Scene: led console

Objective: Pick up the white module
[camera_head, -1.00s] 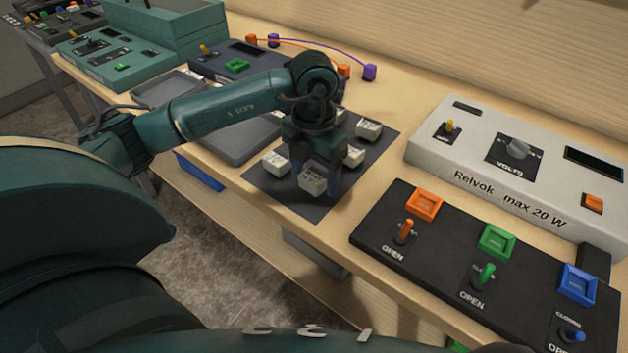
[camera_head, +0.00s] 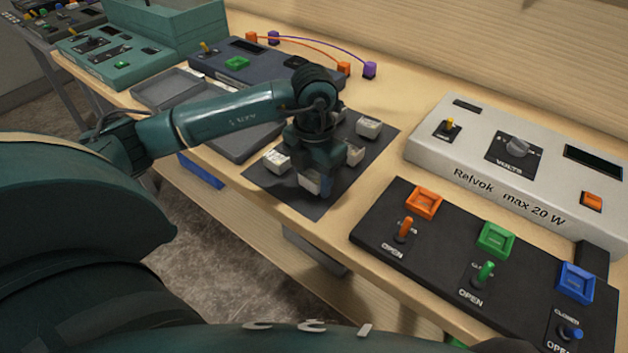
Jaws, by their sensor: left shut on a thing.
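Several small white modules sit on a dark mat (camera_head: 290,196) on the wooden table. One white module (camera_head: 309,185) is at the front of the mat, largely covered by my left gripper (camera_head: 318,184). The left gripper points down and is shut on this module, at mat level. Another white module (camera_head: 276,160) is to its left. Two more lie to its right and behind, one near (camera_head: 354,155) and one farther back (camera_head: 369,127). My right gripper is out of view.
A grey power unit (camera_head: 470,165) and a black switch panel (camera_head: 440,245) with coloured buttons and toggles stand on the right. Grey trays (camera_head: 225,150) lie left of the mat, partly under my arm. A dark console (camera_head: 220,68) and cables are behind.

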